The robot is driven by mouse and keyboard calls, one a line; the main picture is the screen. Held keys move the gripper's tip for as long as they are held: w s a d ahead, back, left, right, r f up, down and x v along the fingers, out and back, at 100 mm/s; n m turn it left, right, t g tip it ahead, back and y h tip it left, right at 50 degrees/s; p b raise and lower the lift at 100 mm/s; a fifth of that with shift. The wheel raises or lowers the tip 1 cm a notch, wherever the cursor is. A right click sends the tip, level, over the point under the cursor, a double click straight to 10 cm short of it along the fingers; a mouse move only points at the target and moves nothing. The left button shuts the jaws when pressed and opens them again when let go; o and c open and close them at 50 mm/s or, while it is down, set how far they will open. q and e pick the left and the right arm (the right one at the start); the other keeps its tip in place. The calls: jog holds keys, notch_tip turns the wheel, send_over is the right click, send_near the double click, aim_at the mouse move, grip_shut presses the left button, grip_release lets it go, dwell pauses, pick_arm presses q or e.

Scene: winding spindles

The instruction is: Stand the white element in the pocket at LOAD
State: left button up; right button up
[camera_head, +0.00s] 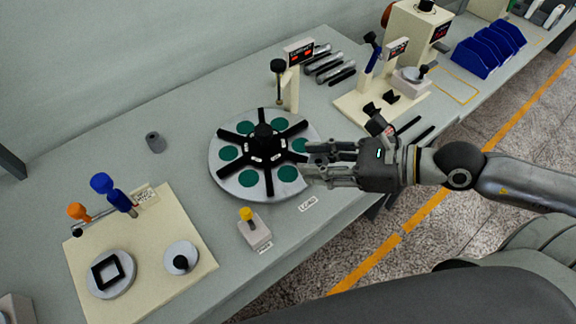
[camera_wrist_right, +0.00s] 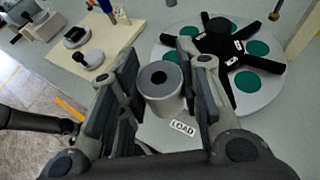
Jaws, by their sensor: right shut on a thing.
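My right gripper (camera_head: 318,164) comes in from the right over the near right edge of the round turntable (camera_head: 218,180). In the wrist view its two fingers (camera_wrist_right: 164,92) are shut on a pale, upright cylinder (camera_wrist_right: 165,104), the white element, with a dark grey top and a round hole. In the head view the fingers mostly hide it. The turntable has several green pockets and a black spoked hub. The pocket (camera_head: 288,173) nearest the LOAD label (camera_head: 307,204) lies just left of my fingers and looks empty.
A loose grey cylinder (camera_head: 154,142) stands left of the turntable. A small block with a yellow button (camera_head: 247,214) sits at the front. A post with a display (camera_head: 298,52) rises behind the turntable. A cream board (camera_head: 190,213) with fixtures lies front left.

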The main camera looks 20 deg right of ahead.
jog(key=shift+w+a+f, duration=0.1)
jog(key=shift+w+f, duration=0.05)
jog(key=shift+w, duration=0.35)
jog(key=shift+w+a+f+b, duration=0.2)
jog(key=shift+w+b, duration=0.1)
jog(key=shift+w, duration=0.15)
jog(key=w+f, duration=0.2)
jog(key=w+a+f, duration=0.1)
jog(key=w+f, duration=0.1)
jog(key=w+a+f, duration=0.1)
jog(key=w+f, duration=0.1)
jog(key=shift+w+f+p, duration=0.15)
jog(key=shift+p, duration=0.2)
jog(key=shift+w+a+f, duration=0.1)
jog(key=shift+w+f, duration=0.1)
jog(key=shift+f, duration=0.05)
notch_tip(320, 180, down, 3)
jog(key=shift+f, duration=0.15)
pick_arm(q)
jog(key=shift+w+a+r, duration=0.15)
jog(key=shift+w+a, duration=0.15)
jog(key=shift+a, duration=0.1)
